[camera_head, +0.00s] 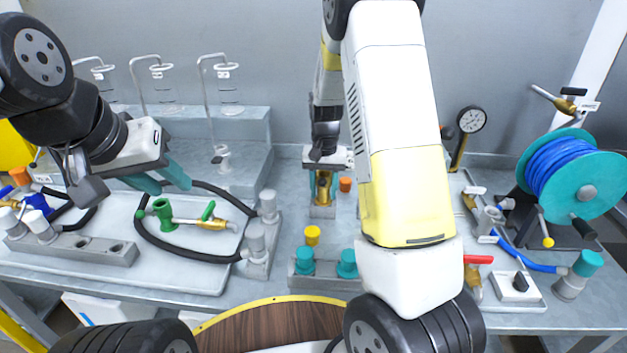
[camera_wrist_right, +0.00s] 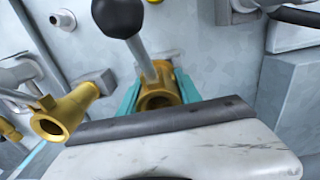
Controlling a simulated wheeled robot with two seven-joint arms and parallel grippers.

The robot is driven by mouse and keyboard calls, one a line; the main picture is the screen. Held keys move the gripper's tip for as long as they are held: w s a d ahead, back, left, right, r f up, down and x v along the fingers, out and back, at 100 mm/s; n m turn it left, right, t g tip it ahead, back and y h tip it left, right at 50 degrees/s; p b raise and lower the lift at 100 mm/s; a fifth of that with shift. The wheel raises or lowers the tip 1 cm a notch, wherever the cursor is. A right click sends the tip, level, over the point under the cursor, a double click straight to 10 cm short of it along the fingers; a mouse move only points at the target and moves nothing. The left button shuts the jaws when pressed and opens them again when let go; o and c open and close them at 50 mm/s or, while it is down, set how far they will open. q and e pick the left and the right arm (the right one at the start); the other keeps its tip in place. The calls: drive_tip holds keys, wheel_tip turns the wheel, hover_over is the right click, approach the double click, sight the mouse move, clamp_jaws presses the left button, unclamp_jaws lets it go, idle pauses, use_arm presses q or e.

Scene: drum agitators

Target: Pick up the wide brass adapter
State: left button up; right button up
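A brass fitting (camera_wrist_right: 158,96) with a round open bore sits between the teal fingers of my right gripper (camera_wrist_right: 160,92). The fingers flank it closely; whether they press on it is unclear. In the head view this brass piece (camera_head: 322,187) stands at a grey block in the middle of the bench, with my right gripper over it. A second hollow brass fitting (camera_wrist_right: 66,112) lies left of the fingers in the wrist view. I cannot tell which fitting is the wide adapter. My left gripper (camera_head: 160,180) is open and empty above the left tray.
A lever with a black ball (camera_wrist_right: 119,17) rises close behind the fingers. The left tray (camera_head: 190,275) holds a green-handled valve (camera_head: 165,212) and a black hose. Teal and yellow caps (camera_head: 312,235) stand nearer me. A hose reel (camera_head: 565,175) stands at right.

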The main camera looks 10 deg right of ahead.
clamp_jaws()
drive_tip(key=shift+r, duration=0.1)
drive_tip(key=shift+r, duration=0.55)
wheel_tip(320, 180, up, 2)
drive_tip(key=shift+r, duration=0.2)
drive_tip(key=s+a, duration=0.2)
drive_tip(key=s, duration=0.5)
drive_tip(key=s+a+r, duration=0.1)
drive_tip(key=s+a, duration=0.1)
drive_tip(key=s, duration=0.6)
drive_tip(key=shift+s+a+r, duration=0.15)
drive_tip(key=shift+s+a, duration=0.05)
drive_tip(key=shift+a, duration=0.05)
